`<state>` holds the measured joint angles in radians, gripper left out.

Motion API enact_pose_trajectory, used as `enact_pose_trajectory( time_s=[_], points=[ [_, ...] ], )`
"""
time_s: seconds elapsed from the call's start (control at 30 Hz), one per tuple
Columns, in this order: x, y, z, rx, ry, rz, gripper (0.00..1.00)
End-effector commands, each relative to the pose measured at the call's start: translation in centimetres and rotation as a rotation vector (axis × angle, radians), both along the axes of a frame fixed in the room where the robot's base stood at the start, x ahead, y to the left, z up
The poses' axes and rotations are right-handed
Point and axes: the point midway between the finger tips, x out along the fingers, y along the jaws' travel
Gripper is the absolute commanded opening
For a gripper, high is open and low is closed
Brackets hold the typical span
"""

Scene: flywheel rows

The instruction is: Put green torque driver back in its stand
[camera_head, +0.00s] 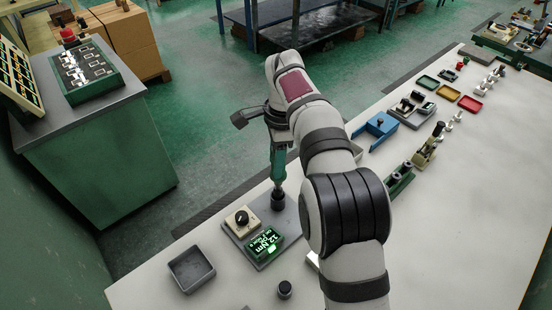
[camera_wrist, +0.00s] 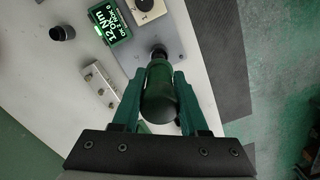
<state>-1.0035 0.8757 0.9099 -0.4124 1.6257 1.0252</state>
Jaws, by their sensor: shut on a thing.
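The green torque driver (camera_head: 278,163) is held upright in my gripper (camera_head: 276,122). In the wrist view the green driver (camera_wrist: 159,95) is seen from above, and my gripper (camera_wrist: 159,76) is shut on it with a finger on either side. The stand is a grey plate (camera_head: 262,222) with a dark round socket (camera_head: 278,200); this socket also shows in the wrist view (camera_wrist: 160,52). The driver's lower end is at the socket's mouth in the head view. I cannot tell whether it is inside or just above.
On the same plate are a dial box (camera_head: 241,221) and a lit green display (camera_head: 264,244). A grey tray (camera_head: 191,269) and a black knob-like part (camera_head: 285,289) lie nearby. A blue holder (camera_head: 377,130) and coloured trays stand further right.

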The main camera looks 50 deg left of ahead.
Motion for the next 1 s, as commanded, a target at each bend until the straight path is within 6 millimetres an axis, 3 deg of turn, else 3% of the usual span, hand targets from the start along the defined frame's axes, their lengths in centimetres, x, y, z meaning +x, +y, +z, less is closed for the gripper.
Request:
enact_pose_trajectory(
  time_s=[1.0],
  points=[
    [0.0,0.0,-3.2,0.001,0.0,0.0,0.0]
  ],
)
